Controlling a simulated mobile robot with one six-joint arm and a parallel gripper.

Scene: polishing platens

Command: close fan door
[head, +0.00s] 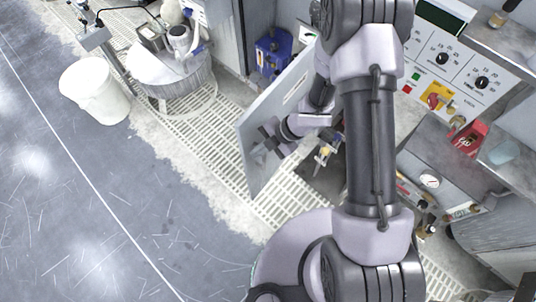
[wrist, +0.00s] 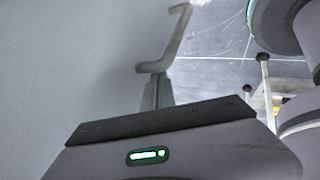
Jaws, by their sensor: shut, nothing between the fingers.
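The fan door (head: 264,114) is a flat pale grey panel with a small label, standing open in the middle of the head view. It sticks out over the floor grating, to the left of the control panel. My gripper (head: 264,146) is at the door's right-hand face, over its lower part. Its fingers are shut and empty. In the wrist view, the door (wrist: 60,70) fills the left side, close to my gripper (wrist: 157,92). I cannot tell whether the fingers touch the door. My arm hides part of the door's far edge and the opening behind it.
A control panel (head: 430,75) with dials and a red-yellow switch stands at the right. A blue container (head: 272,52) stands behind the door. A white bucket (head: 95,90) and a round polishing tub (head: 180,85) are at the upper left. The grey floor (head: 120,220) at lower left is clear.

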